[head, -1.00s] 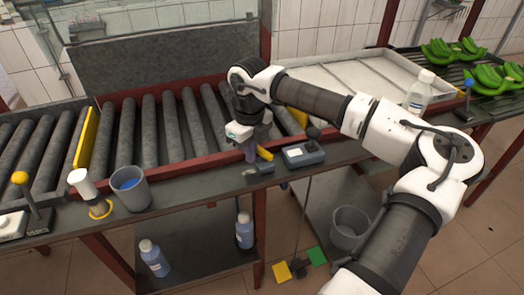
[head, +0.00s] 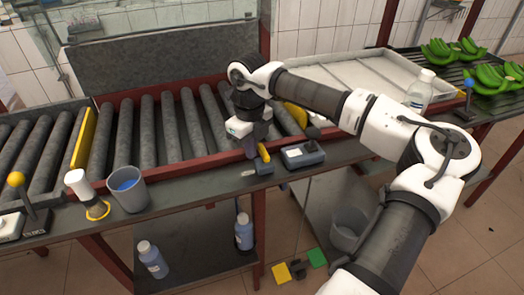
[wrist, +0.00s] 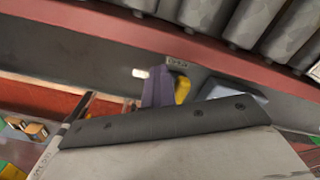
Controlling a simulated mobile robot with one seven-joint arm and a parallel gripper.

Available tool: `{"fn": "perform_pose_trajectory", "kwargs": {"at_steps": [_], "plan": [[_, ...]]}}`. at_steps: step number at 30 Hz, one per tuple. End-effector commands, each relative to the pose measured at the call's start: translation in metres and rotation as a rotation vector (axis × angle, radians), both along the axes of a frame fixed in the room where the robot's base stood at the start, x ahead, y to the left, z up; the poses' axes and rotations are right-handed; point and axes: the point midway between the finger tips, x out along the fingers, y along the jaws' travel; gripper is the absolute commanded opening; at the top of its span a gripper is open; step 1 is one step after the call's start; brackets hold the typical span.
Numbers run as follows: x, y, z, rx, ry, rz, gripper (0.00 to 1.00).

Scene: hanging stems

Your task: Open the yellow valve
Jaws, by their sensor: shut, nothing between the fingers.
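The yellow valve handle (head: 264,152) sits on a small blue-grey base (head: 262,167) at the front edge of the conveyor table in the head view. It also shows in the wrist view (wrist: 182,90), partly hidden. My gripper (head: 251,152) points down just left of the handle, its fingers shut and empty. In the wrist view the purple-grey fingers (wrist: 158,88) are close beside the yellow handle. I cannot tell whether they touch it.
A grey box with a dial (head: 303,154) stands close to the right of the valve. A grey cup (head: 128,195) and a white-handled tool (head: 77,186) stand further left. The red conveyor rail (head: 200,163) runs behind. Bottles stand on the shelf below.

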Motion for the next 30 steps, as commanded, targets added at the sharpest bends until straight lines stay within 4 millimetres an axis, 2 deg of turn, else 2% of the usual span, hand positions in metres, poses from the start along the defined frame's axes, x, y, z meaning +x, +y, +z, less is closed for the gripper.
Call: {"fn": "perform_pose_trajectory", "kwargs": {"at_steps": [6,24,30], "plan": [[0.001,-0.002,0.026,-0.005,-0.004,-0.003,0.00],[0.000,0.001,0.085,0.000,-0.001,0.002,0.00],[-0.001,0.001,0.088,0.000,0.000,0.003,0.00]]}}
